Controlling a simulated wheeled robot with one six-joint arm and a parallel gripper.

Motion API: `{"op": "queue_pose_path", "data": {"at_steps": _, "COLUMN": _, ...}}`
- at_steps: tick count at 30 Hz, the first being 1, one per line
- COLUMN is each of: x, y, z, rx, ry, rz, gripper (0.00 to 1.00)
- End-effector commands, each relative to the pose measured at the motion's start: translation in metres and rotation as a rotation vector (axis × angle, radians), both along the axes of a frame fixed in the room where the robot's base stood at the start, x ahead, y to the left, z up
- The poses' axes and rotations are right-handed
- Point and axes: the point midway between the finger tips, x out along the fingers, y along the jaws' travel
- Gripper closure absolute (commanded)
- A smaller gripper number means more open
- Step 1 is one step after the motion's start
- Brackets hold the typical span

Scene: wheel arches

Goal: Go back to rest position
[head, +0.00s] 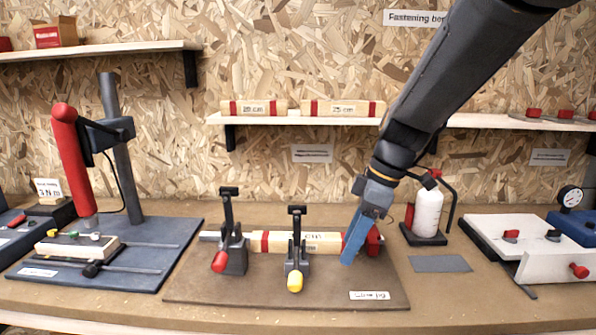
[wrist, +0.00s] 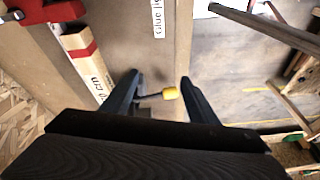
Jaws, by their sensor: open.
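My gripper (head: 350,256) reaches down over the right part of the glue jig board (head: 215,288), beside the light wooden bar (head: 322,243) with red bands. The wrist view shows its two dark fingers (wrist: 158,80) spread apart, with nothing visibly held. A yellow knob (wrist: 170,93) appears between them in that picture; in the head view the yellow-tipped clamp (head: 295,281) stands left of my gripper, apart from it. A red-tipped clamp (head: 220,262) stands further left. My gripper hides part of the bar's right end.
A white bottle (head: 428,212) on a dark stand is close right of my gripper. A drill-stand-like press with a red handle (head: 68,150) is at left. A white fixture (head: 545,262) is at right. Shelves (head: 300,118) hold banded wooden bars behind.

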Motion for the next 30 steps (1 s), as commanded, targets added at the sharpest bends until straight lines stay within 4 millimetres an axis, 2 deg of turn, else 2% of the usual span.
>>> {"op": "queue_pose_path", "data": {"at_steps": 8, "x": -0.027, "y": -0.02, "z": -0.029, "rx": -0.078, "ry": 0.078, "rz": -0.267, "gripper": 0.46}}
{"op": "queue_pose_path", "data": {"at_steps": 21, "x": -0.107, "y": -0.072, "z": -0.093, "rx": -0.225, "ry": 0.171, "rz": -1.035, "gripper": 0.46}}
{"op": "queue_pose_path", "data": {"at_steps": 25, "x": -0.123, "y": -0.08, "z": -0.103, "rx": -0.231, "ry": 0.174, "rz": -1.191, "gripper": 0.46}}
{"op": "queue_pose_path", "data": {"at_steps": 30, "x": -0.132, "y": -0.082, "z": -0.109, "rx": -0.231, "ry": 0.176, "rz": -1.285, "gripper": 0.46}}
